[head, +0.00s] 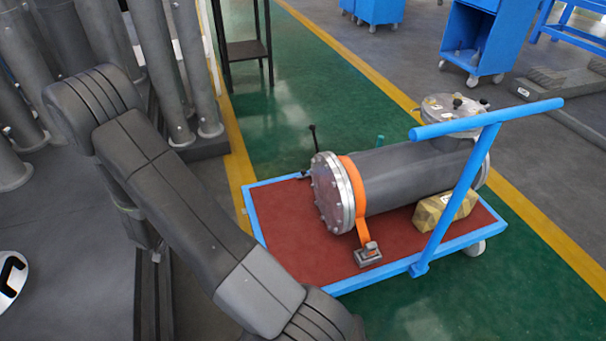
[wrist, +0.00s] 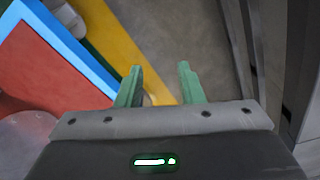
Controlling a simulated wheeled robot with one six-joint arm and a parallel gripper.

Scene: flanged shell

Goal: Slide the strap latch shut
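The strap latch (head: 368,253) is a small grey buckle at the lower end of an orange strap (head: 359,200). The strap wraps over the flanged end of a grey cylindrical shell (head: 400,182) lying on a cart. The latch rests at the near edge of the red cart deck; whether it is open or shut is too small to tell. In the wrist view my gripper (wrist: 160,86) has two green fingers spread apart with nothing between them. It points at the floor beside the cart corner. The latch is not in the wrist view, and my gripper is out of the head view.
The cart has a red deck (head: 287,217), a blue rim and a blue push handle (head: 485,120) at right. Grey pipes (head: 180,70) stand at left.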

